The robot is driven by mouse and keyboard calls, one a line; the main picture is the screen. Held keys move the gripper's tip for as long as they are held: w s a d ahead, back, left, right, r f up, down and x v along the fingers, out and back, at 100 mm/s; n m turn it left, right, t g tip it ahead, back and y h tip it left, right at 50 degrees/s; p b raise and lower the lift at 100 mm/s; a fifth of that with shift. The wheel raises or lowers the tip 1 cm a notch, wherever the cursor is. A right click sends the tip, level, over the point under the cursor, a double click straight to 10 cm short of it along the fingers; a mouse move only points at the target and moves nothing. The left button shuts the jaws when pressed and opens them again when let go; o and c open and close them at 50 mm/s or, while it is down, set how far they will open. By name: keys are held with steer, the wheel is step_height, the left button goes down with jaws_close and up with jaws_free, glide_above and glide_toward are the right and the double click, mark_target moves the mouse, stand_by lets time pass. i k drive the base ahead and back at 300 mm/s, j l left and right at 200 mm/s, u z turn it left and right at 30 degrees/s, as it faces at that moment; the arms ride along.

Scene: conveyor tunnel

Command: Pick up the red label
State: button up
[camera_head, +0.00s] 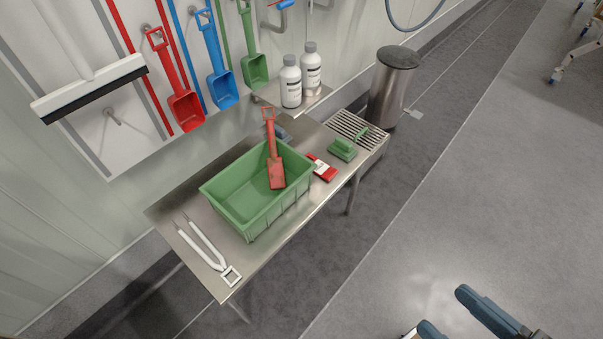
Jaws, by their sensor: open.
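A small red and white flat piece (321,168), which looks like the red label, lies on the steel table (225,270) just right of the green crate. Its printing is too small to read. My gripper (443,309) shows at the bottom right edge, with two dark blue fingers apart and nothing between them. It is well to the right of and nearer than the table, far from the red piece. The rest of the gripper is cut off by the frame.
The green crate (235,208) holds a red scoop (276,172). A green brush (342,150) lies beyond the red piece, white tongs (202,243) at the near end. Bottles (290,86) stand on a shelf; a bin (392,85) stands behind. Floor right of the table is clear.

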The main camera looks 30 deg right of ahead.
mark_target(325, 171)
steer(key=l+u, duration=0.25)
steer(key=u, duration=0.15)
steer(key=l+u, duration=0.5)
steer(key=u, duration=0.25)
steer(key=l+u, duration=0.1)
steer(key=l, duration=0.35)
steer(key=k+l+u, duration=0.1)
steer(key=l, duration=0.35)
steer(key=k+l+u, duration=0.1)
steer(key=l, duration=0.35)
steer(key=k+l+u, duration=0.1)
steer(key=l, duration=0.35)
steer(key=k+l+u, duration=0.1)
steer(key=l, duration=0.85)
steer(key=i, duration=0.05)
